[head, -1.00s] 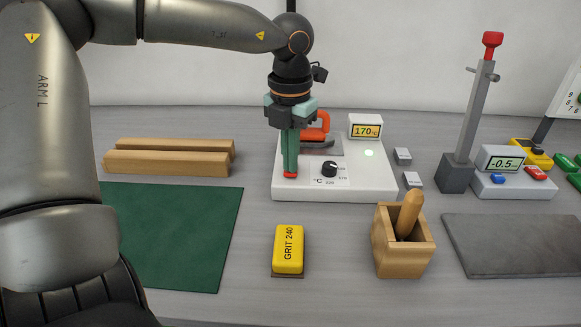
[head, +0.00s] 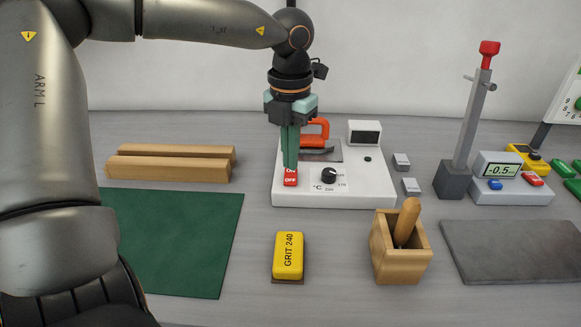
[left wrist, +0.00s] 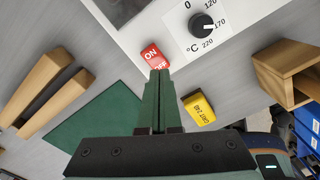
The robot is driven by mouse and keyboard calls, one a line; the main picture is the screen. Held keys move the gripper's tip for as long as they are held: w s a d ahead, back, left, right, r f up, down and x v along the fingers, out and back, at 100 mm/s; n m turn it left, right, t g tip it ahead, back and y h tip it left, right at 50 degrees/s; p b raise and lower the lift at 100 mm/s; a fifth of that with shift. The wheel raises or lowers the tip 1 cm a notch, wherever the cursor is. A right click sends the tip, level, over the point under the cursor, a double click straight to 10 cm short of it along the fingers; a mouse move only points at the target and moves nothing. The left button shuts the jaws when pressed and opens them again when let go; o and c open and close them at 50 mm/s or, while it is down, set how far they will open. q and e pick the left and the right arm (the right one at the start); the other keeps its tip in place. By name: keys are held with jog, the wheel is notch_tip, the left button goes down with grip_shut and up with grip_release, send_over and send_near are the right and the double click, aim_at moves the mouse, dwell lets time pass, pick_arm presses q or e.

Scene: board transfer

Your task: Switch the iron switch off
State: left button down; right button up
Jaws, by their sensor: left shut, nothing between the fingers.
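The iron station (head: 340,200) is a white base with an orange-handled iron (head: 316,130) on it. Its red ON/OFF switch (head: 291,181) is at the front left; it also shows in the left wrist view (left wrist: 152,54). The display (head: 365,132) is dark and the small lamp (head: 367,159) is unlit. A black dial (head: 329,175) is right of the switch. My left gripper (head: 290,166) is shut and empty, pointing down, its tips just above or at the switch; I cannot tell whether they touch. My right gripper is not in view.
A yellow GRIT 240 block (head: 288,255) and a wooden box (head: 402,262) holding a wooden peg stand in front. Wooden bars (head: 168,168) and a green mat (head: 185,240) are left. A grey post with red top (head: 465,130) and a -0.5 display unit (head: 500,175) are right.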

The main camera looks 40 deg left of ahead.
aim_at(290, 179)
pick_arm(q)
jog(key=shift+r+p, duration=1.25)
jog(key=shift+r, duration=0.85)
